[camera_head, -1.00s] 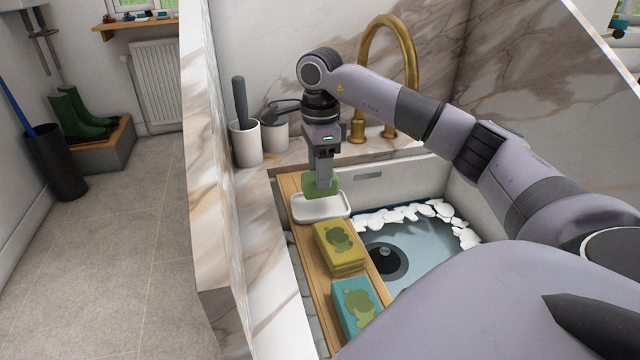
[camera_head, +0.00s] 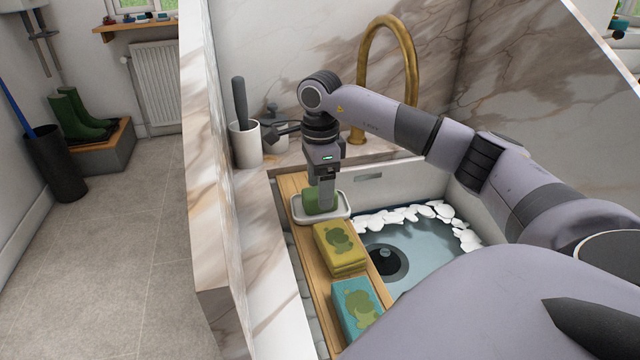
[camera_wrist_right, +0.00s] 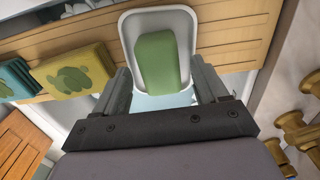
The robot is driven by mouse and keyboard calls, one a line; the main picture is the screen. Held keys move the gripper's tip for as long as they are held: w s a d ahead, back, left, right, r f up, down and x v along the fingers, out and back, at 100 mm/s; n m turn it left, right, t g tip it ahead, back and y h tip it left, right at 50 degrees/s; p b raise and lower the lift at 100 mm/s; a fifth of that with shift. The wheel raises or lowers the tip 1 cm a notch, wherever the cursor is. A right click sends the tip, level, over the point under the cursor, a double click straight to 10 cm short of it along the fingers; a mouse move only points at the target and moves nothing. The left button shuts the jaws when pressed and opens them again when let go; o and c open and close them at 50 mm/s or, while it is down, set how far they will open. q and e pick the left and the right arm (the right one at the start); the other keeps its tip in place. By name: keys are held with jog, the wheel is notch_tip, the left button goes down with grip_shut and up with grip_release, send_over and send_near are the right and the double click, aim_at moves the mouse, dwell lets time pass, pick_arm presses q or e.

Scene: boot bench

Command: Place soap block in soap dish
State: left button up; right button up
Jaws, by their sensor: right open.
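The green soap block (camera_head: 315,201) lies inside the white soap dish (camera_head: 322,217), on the wooden board across the sink. The wrist view shows the soap (camera_wrist_right: 160,62) resting within the rim of the dish (camera_wrist_right: 128,30). My right gripper (camera_head: 325,205) points down over the dish. In the wrist view its two fingers (camera_wrist_right: 162,82) stand apart on either side of the soap's near end, with gaps between, so it is open. My left gripper is not in view.
The gold faucet (camera_head: 388,75) rises behind the sink. A white cup with a brush (camera_head: 245,146) stands behind left. Water with foam fills the basin (camera_head: 415,245).

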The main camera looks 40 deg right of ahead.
notch_tip(320, 180, up, 12)
jog(key=p, duration=0.1)
jog(key=shift+r+p, duration=0.2)
jog(key=shift+p, duration=0.1)
dwell(0.6)
